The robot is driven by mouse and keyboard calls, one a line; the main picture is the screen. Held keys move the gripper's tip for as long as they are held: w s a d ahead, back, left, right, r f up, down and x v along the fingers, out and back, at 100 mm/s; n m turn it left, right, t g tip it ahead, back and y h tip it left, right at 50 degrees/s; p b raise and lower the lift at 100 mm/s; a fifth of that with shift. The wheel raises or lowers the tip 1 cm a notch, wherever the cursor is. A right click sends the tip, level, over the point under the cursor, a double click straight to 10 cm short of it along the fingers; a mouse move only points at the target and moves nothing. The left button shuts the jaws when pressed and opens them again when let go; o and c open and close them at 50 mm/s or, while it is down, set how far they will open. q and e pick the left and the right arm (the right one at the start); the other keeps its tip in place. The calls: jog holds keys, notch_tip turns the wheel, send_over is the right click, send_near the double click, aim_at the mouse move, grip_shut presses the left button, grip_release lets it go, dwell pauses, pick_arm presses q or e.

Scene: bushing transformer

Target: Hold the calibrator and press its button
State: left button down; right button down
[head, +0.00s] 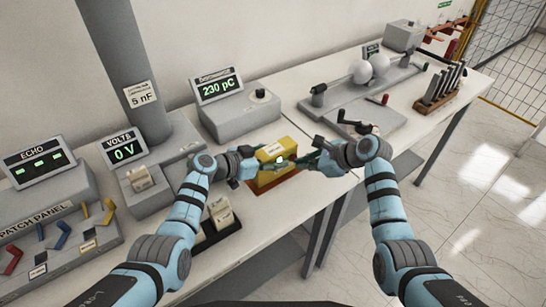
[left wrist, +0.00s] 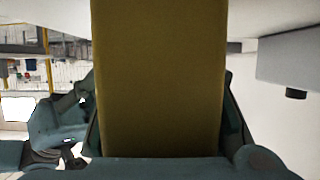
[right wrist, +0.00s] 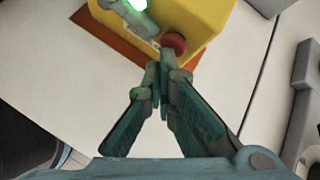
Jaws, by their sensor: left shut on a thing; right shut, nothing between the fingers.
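The calibrator is a yellow box (head: 266,179) standing on the table, with a lit green spot on it. In the right wrist view the yellow calibrator (right wrist: 200,14) shows a red button (right wrist: 173,42) and a glowing green light (right wrist: 137,4). My left gripper (head: 255,165) is shut on the calibrator from the left; the yellow body (left wrist: 160,80) fills the space between its fingers in the left wrist view. My right gripper (right wrist: 163,62) is shut and empty, its tips right by the red button. I cannot tell whether they touch it.
An orange-brown pad (right wrist: 112,38) lies under the calibrator. A grey meter reading 230 pC (head: 236,105) stands behind it. A dark tray with cream blocks (head: 222,215) is at the front left. A cranked device with two spheres (head: 365,90) is at the right.

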jog(key=shift+d, duration=0.1)
jog(key=s+d, duration=0.1)
jog(key=s, duration=0.1)
jog(key=s+d, duration=0.2)
jog(key=s, duration=0.1)
jog(key=shift+d, duration=0.2)
pick_arm(q)
jog(key=c, duration=0.8)
grip_release()
jog(key=shift+c, duration=0.2)
pick_arm(e)
jog(key=shift+w, duration=0.1)
pick_arm(q)
jog(key=shift+a, duration=0.1)
